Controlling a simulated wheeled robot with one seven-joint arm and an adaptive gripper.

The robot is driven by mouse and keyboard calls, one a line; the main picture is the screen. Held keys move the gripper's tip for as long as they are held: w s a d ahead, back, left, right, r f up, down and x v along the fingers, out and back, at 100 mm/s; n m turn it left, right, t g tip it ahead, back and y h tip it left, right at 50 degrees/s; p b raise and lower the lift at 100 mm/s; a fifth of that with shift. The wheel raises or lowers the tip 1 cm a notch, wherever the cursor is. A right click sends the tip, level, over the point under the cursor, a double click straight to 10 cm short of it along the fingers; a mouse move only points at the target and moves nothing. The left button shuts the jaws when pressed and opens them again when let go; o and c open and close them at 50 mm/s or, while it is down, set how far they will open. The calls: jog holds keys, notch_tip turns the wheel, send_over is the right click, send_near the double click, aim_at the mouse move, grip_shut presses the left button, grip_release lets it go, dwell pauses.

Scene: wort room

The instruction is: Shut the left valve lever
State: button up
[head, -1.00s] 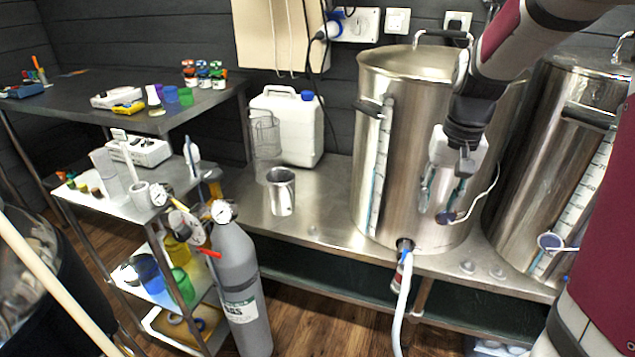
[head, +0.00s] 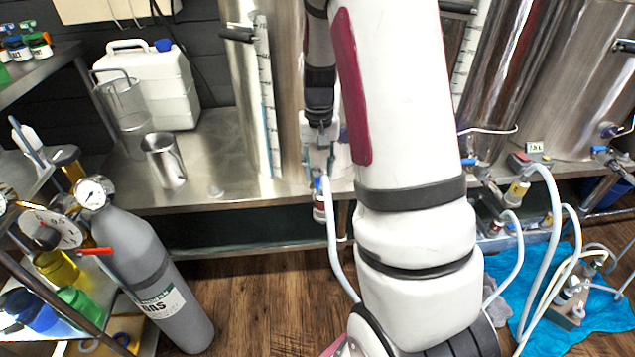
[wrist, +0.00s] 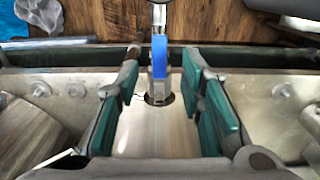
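The left valve lever (wrist: 160,56) is a blue handle on a metal valve. In the wrist view it is centred, a little beyond the gap between my fingertips, and points along the hose line away from the kettle. In the head view the valve is at the foot of the left steel kettle (head: 241,85), partly hidden by my gripper (head: 318,160). My gripper (wrist: 165,108) is open, with a green pad on each side and nothing between the pads. I cannot tell how close the pads are to the lever in depth.
A white hose (head: 333,240) hangs from the left valve. A grey gas cylinder (head: 150,270), a steel jug (head: 164,161) and a white canister (head: 165,85) are to the left. More kettles and hoses are to the right, above a blue cloth (head: 590,318). The floor before the bench is partly clear.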

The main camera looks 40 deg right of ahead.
aim_at(319, 179)
jog(key=shift+f+b, duration=0.5)
jog(key=shift+f, duration=1.55)
jog(key=shift+c, duration=0.2)
grip_shut()
